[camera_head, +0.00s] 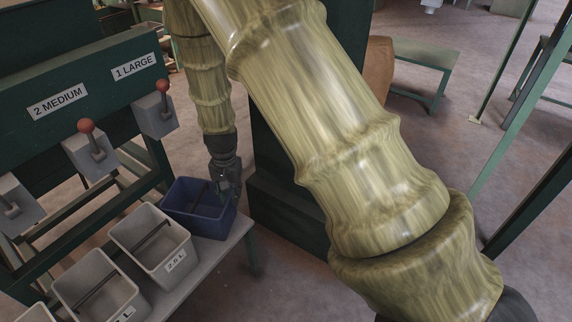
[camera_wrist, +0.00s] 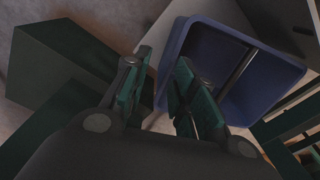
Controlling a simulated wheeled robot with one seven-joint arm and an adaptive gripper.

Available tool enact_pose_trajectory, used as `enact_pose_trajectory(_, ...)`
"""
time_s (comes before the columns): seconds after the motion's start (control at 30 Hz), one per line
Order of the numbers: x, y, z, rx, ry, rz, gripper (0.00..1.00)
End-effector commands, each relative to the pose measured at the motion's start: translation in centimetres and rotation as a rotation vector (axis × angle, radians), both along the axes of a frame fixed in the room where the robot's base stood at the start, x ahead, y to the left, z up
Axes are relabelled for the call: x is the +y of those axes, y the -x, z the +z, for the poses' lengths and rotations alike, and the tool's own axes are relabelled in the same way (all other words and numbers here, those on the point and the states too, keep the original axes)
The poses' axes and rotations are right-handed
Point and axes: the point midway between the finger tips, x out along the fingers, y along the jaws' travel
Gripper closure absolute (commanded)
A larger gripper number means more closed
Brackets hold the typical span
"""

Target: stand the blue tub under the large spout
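The blue tub (camera_head: 188,222) sits on the right end of the low grey bench, with a dark bar across its opening. It also shows in the wrist view (camera_wrist: 262,105). My gripper (camera_head: 222,187) points down at the tub's right rim. In the wrist view my gripper (camera_wrist: 160,78) has its two fingers apart, with one over the tub's opening and the other outside the rim; I cannot tell whether they touch it. The large spout (camera_head: 155,117), a grey box with a red-knobbed lever under the "1 LARGE" label, is above and left of the tub.
A grey tub marked 2.5 L (camera_head: 165,250) stands close to the blue tub, and another grey tub (camera_head: 100,285) is further left. The medium spout (camera_head: 90,152) has its own red-knobbed lever. A dark green block (camera_head: 285,215) stands right of the bench (camera_head: 225,248).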

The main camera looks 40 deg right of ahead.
Motion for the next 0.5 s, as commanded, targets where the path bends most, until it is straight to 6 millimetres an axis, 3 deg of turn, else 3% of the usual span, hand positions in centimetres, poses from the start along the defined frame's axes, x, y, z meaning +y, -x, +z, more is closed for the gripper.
enact_pose_trajectory(0.17,-1.4,5.8,-6.6,0.039,0.063,0.110,0.73)
enact_pose_trajectory(0.3,-2.2,11.5,-11.7,0.061,0.107,0.239,0.73)
enact_pose_trajectory(0.5,-2.3,20.6,-17.4,0.076,0.123,0.438,0.73)
